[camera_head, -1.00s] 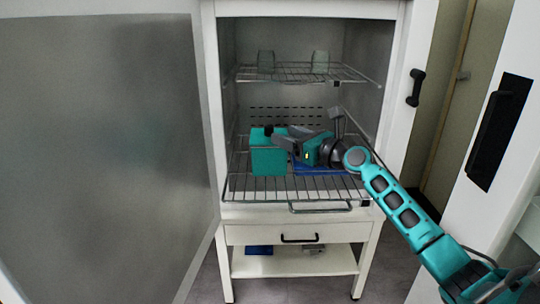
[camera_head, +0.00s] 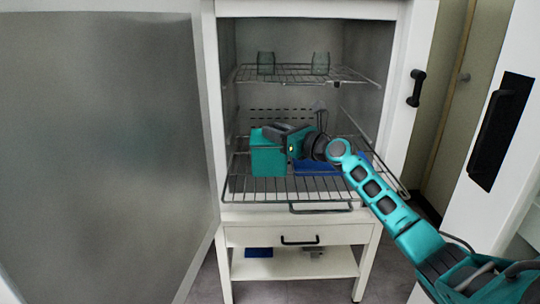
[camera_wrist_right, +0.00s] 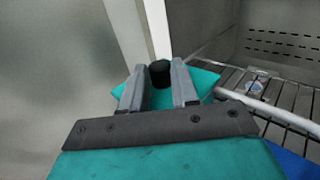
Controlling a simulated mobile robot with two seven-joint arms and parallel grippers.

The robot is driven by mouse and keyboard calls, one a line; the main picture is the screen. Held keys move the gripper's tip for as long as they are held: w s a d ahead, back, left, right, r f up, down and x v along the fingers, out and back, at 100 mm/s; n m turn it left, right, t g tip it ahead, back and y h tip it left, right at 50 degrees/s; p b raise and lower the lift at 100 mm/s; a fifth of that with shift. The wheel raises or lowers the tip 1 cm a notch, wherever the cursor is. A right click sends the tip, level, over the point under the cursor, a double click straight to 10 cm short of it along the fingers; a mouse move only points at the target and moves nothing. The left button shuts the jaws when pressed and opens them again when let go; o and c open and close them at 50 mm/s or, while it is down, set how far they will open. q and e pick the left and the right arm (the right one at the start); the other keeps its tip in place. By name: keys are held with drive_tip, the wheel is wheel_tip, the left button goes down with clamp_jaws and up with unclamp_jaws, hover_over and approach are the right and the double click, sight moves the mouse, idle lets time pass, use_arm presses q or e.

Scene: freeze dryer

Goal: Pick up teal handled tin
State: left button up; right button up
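The teal handled tin (camera_head: 268,160) stands upright on the left part of the lower wire rack inside the cabinet. My right gripper (camera_head: 274,134) is at the top of the tin, its arm reaching in from the right. In the right wrist view the tin's teal top (camera_wrist_right: 206,82) shows beyond the fingers, with its black handle knob (camera_wrist_right: 160,73) between the tips of my right gripper (camera_wrist_right: 158,70). The fingers are apart, with gaps beside the knob. The knob is hidden behind the gripper in the head view. My left gripper is not in view.
A blue tray (camera_head: 318,168) lies on the lower rack (camera_head: 300,187), right of the tin, partly behind my arm. The open cabinet door (camera_head: 100,150) fills the left side. A drawer (camera_head: 260,235) sits below.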

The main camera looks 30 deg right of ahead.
clamp_jaws()
drive_tip(key=shift+r, duration=0.1)
idle(0.4)
